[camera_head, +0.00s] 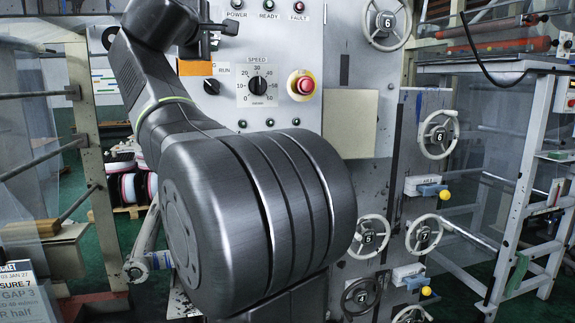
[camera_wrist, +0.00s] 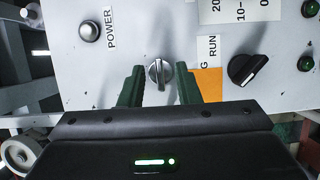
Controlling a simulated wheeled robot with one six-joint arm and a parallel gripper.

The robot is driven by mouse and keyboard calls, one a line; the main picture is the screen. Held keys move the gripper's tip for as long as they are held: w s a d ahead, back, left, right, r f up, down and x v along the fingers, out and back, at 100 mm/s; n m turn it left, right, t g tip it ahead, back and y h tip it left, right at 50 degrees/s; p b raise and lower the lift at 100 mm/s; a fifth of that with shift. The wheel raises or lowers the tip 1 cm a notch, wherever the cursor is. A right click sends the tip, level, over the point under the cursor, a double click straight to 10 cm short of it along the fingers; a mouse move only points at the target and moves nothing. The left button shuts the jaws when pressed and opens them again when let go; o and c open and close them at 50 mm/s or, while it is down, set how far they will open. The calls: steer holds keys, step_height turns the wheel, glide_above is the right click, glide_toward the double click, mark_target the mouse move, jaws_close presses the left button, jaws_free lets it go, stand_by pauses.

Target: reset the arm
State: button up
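My gripper (camera_wrist: 161,77) is open in the wrist view, its two dark green fingers apart on either side of a small silver knob (camera_wrist: 159,73) on the grey panel. Whether the fingers touch the panel cannot be told. In the head view my gripper (camera_head: 222,28) is small and side-on at the upper left of the control panel (camera_head: 341,28), above an orange label (camera_head: 195,68). My dark arm is bent and fills the centre-left of the head view, hiding the lower panel. Nothing is seen held in the gripper.
A black selector knob (camera_head: 211,86), speed dial (camera_head: 258,85) and red emergency button (camera_head: 301,85) sit beside my arm. Several handwheels, including one marked 6 (camera_head: 438,134), stick out to the right. A white frame (camera_head: 527,150) stands far right.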

steer(key=shift+w+d, duration=0.1)
steer(key=shift+w, duration=0.6)
steer(key=shift+s, duration=0.1)
